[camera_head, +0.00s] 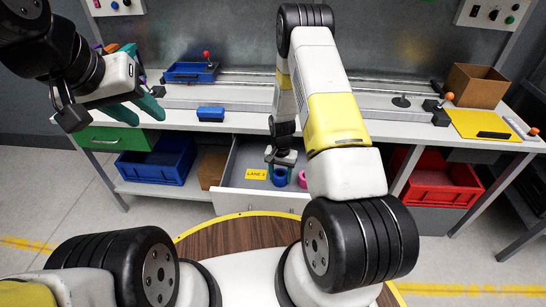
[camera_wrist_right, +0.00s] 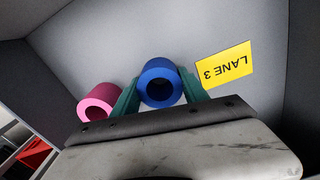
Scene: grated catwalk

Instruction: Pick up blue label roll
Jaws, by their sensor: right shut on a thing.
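The blue label roll (camera_head: 280,177) stands in the open grey drawer (camera_head: 228,163). In the right wrist view the blue label roll (camera_wrist_right: 160,82) sits between the two green fingers of my right gripper (camera_wrist_right: 160,90), which is shut on it. The roll is still low inside the drawer; I cannot tell if it touches the drawer floor. My left gripper (camera_head: 134,110) is raised over the left end of the bench, its green fingers apart, with nothing seen between them.
A pink roll (camera_wrist_right: 98,102) lies just beside my right gripper. A yellow "LANE 3" label (camera_wrist_right: 225,64) is on the drawer floor. Blue (camera_head: 157,161) and red (camera_head: 440,183) bins stand below the bench. A blue block (camera_head: 211,114) and a cardboard box (camera_head: 474,86) are on the bench.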

